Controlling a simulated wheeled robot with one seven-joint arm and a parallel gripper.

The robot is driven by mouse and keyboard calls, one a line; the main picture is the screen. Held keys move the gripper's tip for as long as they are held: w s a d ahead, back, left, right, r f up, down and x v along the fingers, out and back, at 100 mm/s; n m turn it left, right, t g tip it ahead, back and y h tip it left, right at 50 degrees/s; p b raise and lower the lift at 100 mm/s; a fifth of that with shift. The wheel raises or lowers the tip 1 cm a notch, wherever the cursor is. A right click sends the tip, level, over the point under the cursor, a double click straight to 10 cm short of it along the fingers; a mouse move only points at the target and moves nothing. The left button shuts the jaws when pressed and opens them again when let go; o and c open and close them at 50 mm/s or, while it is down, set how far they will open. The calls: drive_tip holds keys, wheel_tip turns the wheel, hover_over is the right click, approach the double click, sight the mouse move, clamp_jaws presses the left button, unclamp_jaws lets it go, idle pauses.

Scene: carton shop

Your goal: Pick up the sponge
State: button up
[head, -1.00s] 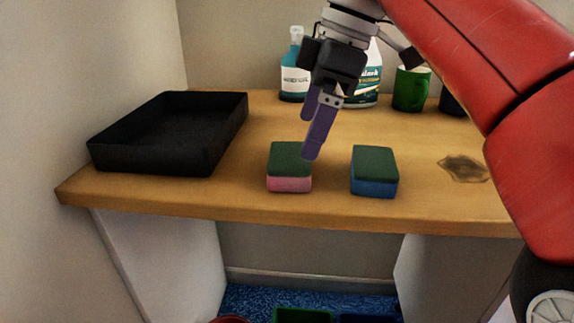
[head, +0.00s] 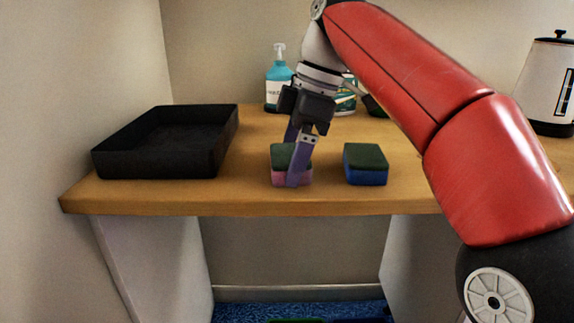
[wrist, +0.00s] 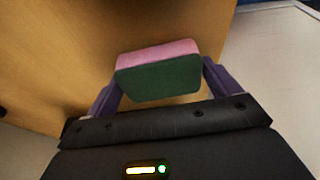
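A pink sponge with a dark green top (head: 279,160) lies on the wooden table near the front edge. My gripper (head: 294,164) points down at it, with one finger in front of the sponge and the other mostly hidden behind it. In the wrist view the sponge (wrist: 158,72) sits between the two spread purple fingers, one on each side. The fingers look open around it, with little gap; contact is hard to tell. A second sponge, blue with a green top (head: 366,164), lies to the right, apart from my gripper.
A black tray (head: 200,165) stands at the left of the table (head: 235,197). A teal pump bottle (head: 278,80) and another bottle (head: 345,95), partly hidden by my arm, stand at the back. A white kettle (head: 548,85) is at the far right. The table between tray and sponge is clear.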

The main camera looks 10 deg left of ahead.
drive_tip(key=c, duration=0.6)
drive_tip(key=shift+r, duration=0.2)
